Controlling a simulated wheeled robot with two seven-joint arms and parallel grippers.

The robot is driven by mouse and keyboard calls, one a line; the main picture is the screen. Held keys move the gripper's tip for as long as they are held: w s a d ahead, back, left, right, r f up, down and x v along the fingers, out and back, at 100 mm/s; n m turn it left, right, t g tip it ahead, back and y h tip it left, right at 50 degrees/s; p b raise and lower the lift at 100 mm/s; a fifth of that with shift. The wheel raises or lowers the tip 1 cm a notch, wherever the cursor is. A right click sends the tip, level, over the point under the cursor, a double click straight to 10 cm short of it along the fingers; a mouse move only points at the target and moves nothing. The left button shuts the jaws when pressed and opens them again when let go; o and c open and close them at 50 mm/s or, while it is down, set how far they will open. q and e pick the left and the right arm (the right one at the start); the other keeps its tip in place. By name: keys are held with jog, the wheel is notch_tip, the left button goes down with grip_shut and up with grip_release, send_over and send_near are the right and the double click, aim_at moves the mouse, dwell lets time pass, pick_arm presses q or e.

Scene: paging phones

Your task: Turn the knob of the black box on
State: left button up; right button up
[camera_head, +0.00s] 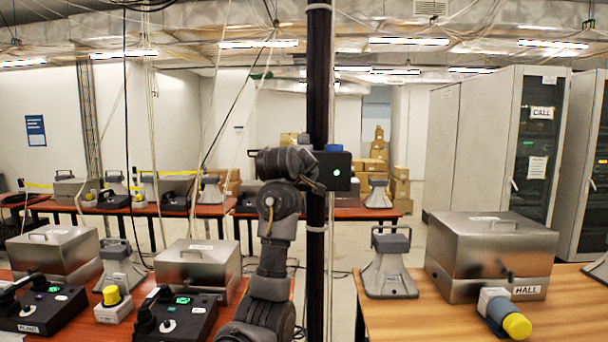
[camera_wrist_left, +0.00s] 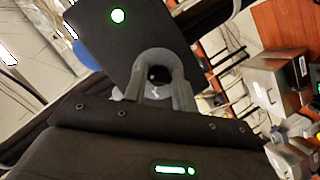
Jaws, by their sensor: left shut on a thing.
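The black box (camera_head: 340,181) is mounted on a dark vertical pole at the centre of the head view, with a green light lit on its face. Its dark face also shows in the left wrist view (camera_wrist_left: 150,22), tilted, with the green light at upper left. My left gripper (camera_head: 314,168) reaches up to the left side of the box. In the left wrist view its two grey fingers (camera_wrist_left: 158,84) are shut on the knob (camera_wrist_left: 154,73), a dark round part at the lower edge of the box. The fingers hide much of the knob, and its setting cannot be read. My right gripper is not in view.
The black pole (camera_head: 318,80) stands upright between two tables. The left table holds metal boxes (camera_head: 198,255), black control boxes (camera_head: 180,312) and a yellow-capped device (camera_head: 112,298). The right wooden table (camera_head: 425,322) holds a metal box (camera_head: 490,250) and a grey handled device (camera_head: 390,268). Thin cables hang at left.

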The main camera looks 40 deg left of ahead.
pick_arm(q)
jog(key=shift+f, duration=0.25)
jog(key=shift+c, duration=0.2)
jog(key=o, duration=1)
jog(key=shift+r, duration=0.15)
jog(key=shift+s, duration=0.1)
jog(key=b+v, duration=0.5)
jog(key=v, duration=0.5)
jog(key=shift+s, duration=0.25)
jog(key=shift+d, duration=0.1)
